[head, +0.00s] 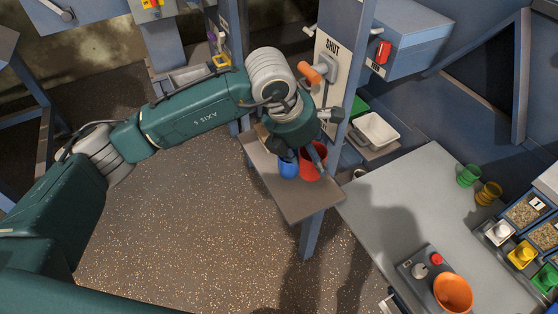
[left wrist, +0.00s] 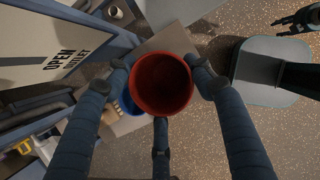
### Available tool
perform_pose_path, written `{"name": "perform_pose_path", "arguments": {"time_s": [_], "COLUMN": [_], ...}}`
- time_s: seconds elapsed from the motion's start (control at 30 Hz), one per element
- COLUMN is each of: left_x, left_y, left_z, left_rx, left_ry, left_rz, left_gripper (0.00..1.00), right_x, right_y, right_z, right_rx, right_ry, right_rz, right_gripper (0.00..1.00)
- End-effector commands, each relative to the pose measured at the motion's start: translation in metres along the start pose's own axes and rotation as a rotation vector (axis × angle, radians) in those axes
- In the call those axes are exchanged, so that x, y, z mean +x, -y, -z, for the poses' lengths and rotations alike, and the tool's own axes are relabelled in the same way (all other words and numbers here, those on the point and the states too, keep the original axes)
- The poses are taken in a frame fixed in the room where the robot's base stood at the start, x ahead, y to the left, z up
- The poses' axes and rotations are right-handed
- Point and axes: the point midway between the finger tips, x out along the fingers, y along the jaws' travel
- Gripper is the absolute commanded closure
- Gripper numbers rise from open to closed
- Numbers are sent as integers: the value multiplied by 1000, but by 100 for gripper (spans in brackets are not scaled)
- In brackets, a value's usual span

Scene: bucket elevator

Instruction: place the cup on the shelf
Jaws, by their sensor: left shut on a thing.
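A red cup (head: 313,164) is in my left gripper (head: 303,154), over the small brown-grey shelf (head: 295,205). In the left wrist view the red cup (left wrist: 162,84) has its open rim facing the camera, with the dark fingers of my left gripper (left wrist: 160,88) closed around it. I cannot tell whether the cup's base touches the shelf. A blue cup (head: 288,168) is on the shelf just left of the red one. It is mostly hidden in the left wrist view. A dark fingered part at that view's top right may be my right gripper (left wrist: 298,20); its opening is unclear.
A blue post and a panel marked SHUT with an orange-handled lever (head: 312,75) stand behind the shelf. A grey table (head: 410,205) at right holds an orange cup (head: 453,292), green and yellow cups and several bins. The shelf's front part is bare.

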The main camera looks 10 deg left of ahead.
Motion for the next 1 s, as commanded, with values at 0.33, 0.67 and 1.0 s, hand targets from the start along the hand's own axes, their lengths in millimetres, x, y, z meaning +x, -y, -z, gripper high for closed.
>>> {"name": "perform_pose_path", "arguments": {"time_s": [0.33, 0.67, 1.0], "left_x": [41, 72, 93], "left_y": [1, 2, 1], "left_z": [12, 25, 33], "left_rx": [-54, -51, -49], "left_ry": [-5, -5, -1], "left_rz": [-18, -18, -20], "left_gripper": [74, 74, 74], "right_x": [-20, -31, -36], "right_y": [0, 0, 0], "right_z": [-1, -1, 0], "right_rx": [0, 0, 0], "right_ry": [3, 5, 5], "right_rz": [0, 0, 0], "right_gripper": [60, 60, 60]}}
